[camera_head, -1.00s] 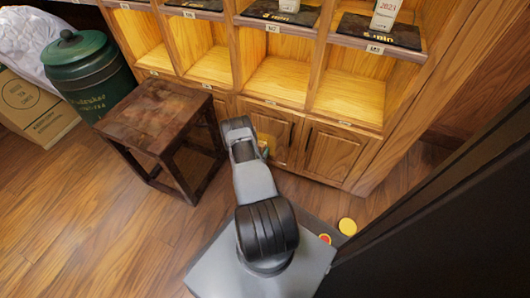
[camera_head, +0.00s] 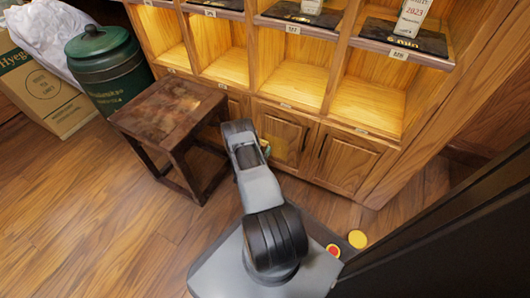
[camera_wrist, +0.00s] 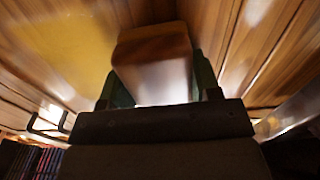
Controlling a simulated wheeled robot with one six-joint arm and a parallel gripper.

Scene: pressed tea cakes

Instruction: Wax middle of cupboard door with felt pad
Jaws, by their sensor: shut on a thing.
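The cupboard door (camera_head: 292,143) is the left one of a pair of wooden doors below the lit shelves, and it carries a yellowish patch. That patch (camera_wrist: 60,42) also shows, blurred, at the upper left of the wrist view. My gripper (camera_wrist: 156,75) is shut on the felt pad (camera_wrist: 152,48), a brown block with a pale, shiny face between the two dark green fingers. In the head view my gripper (camera_head: 265,148) is mostly hidden behind my arm, close in front of the door. Whether the pad touches the door I cannot tell.
A dark wooden stool (camera_head: 170,112) stands close left of my arm. A green canister (camera_head: 108,68) and a cardboard box (camera_head: 42,88) are farther left. The shelves (camera_head: 290,80) hold dark tea cake packs at the top. Floor is clear at lower left; a dark panel (camera_head: 440,240) stands at right.

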